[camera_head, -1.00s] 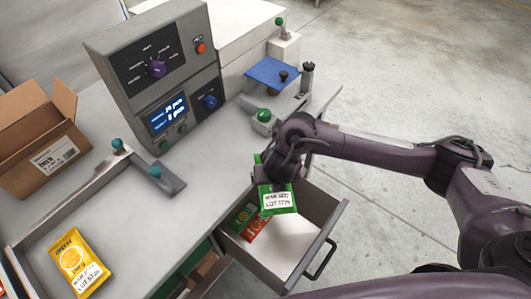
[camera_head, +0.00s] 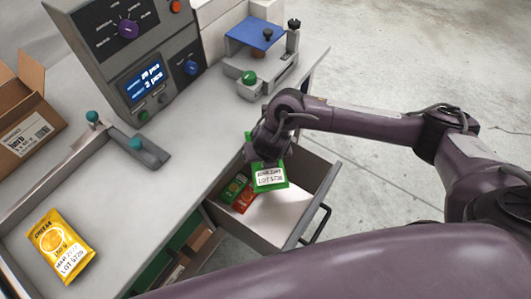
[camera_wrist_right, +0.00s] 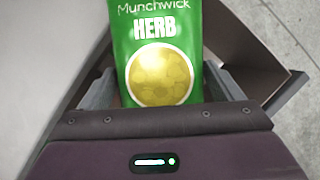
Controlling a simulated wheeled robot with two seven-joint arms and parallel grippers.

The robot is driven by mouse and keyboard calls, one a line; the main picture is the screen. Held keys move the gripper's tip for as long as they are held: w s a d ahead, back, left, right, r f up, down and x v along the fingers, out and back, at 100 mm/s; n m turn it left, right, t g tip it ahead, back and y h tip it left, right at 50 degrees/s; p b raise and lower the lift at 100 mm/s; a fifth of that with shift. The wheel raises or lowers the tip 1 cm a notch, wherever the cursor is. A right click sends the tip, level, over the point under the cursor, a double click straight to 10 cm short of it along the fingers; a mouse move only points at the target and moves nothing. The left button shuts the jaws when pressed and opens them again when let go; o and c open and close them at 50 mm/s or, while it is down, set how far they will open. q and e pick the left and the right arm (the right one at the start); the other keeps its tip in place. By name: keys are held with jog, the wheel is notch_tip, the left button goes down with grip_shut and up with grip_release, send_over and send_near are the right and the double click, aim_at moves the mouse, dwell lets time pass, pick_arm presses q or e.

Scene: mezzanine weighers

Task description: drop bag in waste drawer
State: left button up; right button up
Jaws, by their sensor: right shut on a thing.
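A green bag (camera_head: 270,178) with a white lot label hangs from my right gripper (camera_head: 266,158), which is shut on its top. In the right wrist view the green bag (camera_wrist_right: 158,45) reads "HERB" and sits between the fingers of the right gripper (camera_wrist_right: 160,90). The open drawer (camera_head: 285,222) is under the worktop, and the bag is held over it, apart from its floor. Inside the drawer lie another green bag (camera_head: 233,188) and a red bag (camera_head: 246,197). My left gripper is not in view.
A yellow bag (camera_head: 60,246) lies in a tray at the left of the worktop. A grey control unit (camera_head: 135,55) with a display stands behind, beside a cardboard box (camera_head: 25,125). A blue-topped device (camera_head: 255,35) is at the far end. The drawer's right part is clear.

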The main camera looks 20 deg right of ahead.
jog(key=o, duration=0.9)
jog(key=p+v, duration=0.3)
jog(key=v, duration=0.4)
jog(key=shift+w+r, duration=0.1)
jog(key=shift+w, duration=0.05)
jog(key=shift+s+r, duration=0.3)
jog(key=shift+f, duration=0.1)
